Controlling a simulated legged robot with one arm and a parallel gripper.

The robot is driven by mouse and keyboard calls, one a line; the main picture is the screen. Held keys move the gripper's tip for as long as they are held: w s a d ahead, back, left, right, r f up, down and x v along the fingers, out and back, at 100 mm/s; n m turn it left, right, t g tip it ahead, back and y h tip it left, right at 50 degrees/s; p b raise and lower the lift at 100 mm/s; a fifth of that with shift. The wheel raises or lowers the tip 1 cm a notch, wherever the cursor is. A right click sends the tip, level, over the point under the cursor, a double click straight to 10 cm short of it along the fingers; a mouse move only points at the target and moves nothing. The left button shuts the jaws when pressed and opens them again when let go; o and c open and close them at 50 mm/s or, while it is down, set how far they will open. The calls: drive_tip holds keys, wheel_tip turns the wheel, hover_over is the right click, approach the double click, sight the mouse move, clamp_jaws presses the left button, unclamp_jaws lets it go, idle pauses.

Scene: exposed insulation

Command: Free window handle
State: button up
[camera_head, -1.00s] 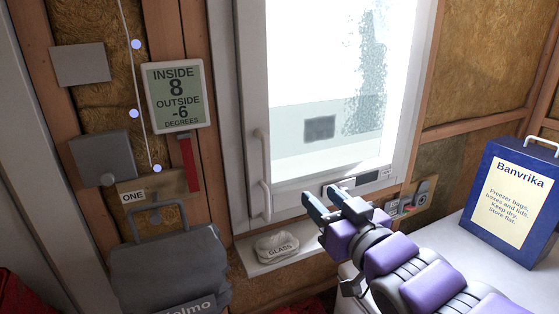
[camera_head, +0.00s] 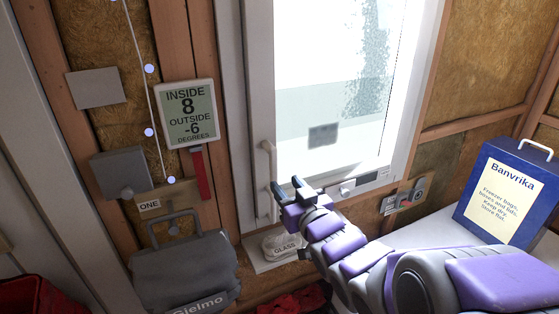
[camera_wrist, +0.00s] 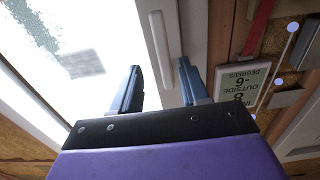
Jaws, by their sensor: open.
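The window (camera_head: 330,90) is a bright pane in a white frame. Its white handle (camera_head: 268,160) is a slim upright bar on the left side of the frame. The fingers (camera_wrist: 160,92) also show in the wrist view, with nothing clearly held. I cannot tell whether either touches the handle.
A white cloth marked GLASS (camera_head: 283,245) lies on the sill below. A thermometer display (camera_head: 188,114), a red strip (camera_head: 202,175) and a grey bag (camera_head: 184,270) are at left. A blue Banvrika box (camera_head: 507,190) stands on the white surface (camera_head: 440,222) at right.

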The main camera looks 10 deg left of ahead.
sight(275, 174)
drive_tip(key=x, duration=0.2)
drive_tip(key=a+p+x, duration=0.1)
drive_tip(key=x, duration=0.2)
drive_tip(key=s+p+x, duration=0.1)
drive_tip(key=x, duration=0.2)
drive_tip(key=shift+w+a+f, duration=0.15)
drive_tip(key=shift+a+f, duration=0.05)
drive_tip(key=shift+a, duration=0.2)
drive_tip(key=shift+d, duration=0.25)
drive_tip(key=shift+d+r, duration=0.25)
drive_tip(key=shift+d, duration=0.95)
drive_tip(key=c, duration=0.4)
drive_tip(key=shift+a, duration=0.15)
drive_tip(key=c, duration=0.3)
drive_tip(key=shift+s+a, duration=0.2)
drive_tip(key=shift+a, duration=0.25)
clamp_jaws()
drive_tip(key=shift+d, duration=0.1)
